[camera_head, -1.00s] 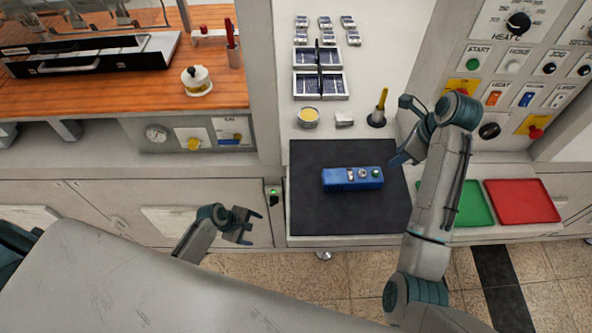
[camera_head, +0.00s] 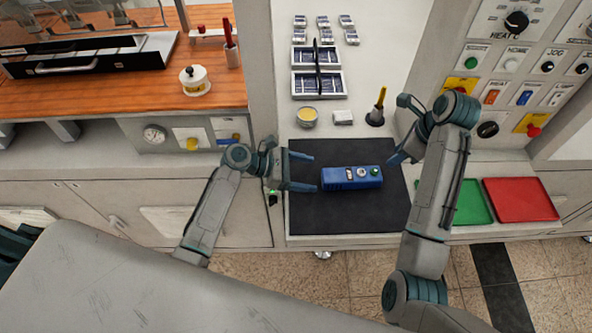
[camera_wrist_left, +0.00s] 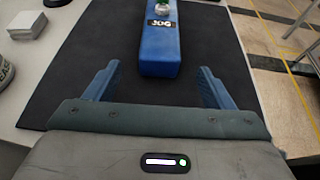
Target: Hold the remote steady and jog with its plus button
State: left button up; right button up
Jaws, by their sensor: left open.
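The blue remote (camera_head: 340,179) lies flat on the dark mat (camera_head: 350,217), with a pale and a green button on its top. In the left wrist view the remote (camera_wrist_left: 159,50) shows a "JOG" label on its near end. My left gripper (camera_head: 314,171) is open at the remote's left end, its fingers pointing at it. The left wrist view shows the gap between the fingers (camera_wrist_left: 159,70) empty, in line with the remote's near end. The plus button cannot be made out.
A control panel (camera_head: 545,45) with knobs and switches stands at the right. Green (camera_head: 472,203) and red (camera_head: 520,199) trays lie below it.

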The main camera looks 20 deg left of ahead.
aim_at(322, 176)
pick_arm(q)
jog(key=x, duration=0.7)
jog(key=shift+w+d+f, duration=0.2)
jog(key=shift+d, duration=0.2)
jog(key=c, duration=1.2)
pick_arm(e)
jog(key=shift+c, duration=0.5)
pick_arm(q)
jog(key=shift+c, duration=0.2)
pick_arm(e)
grip_shut()
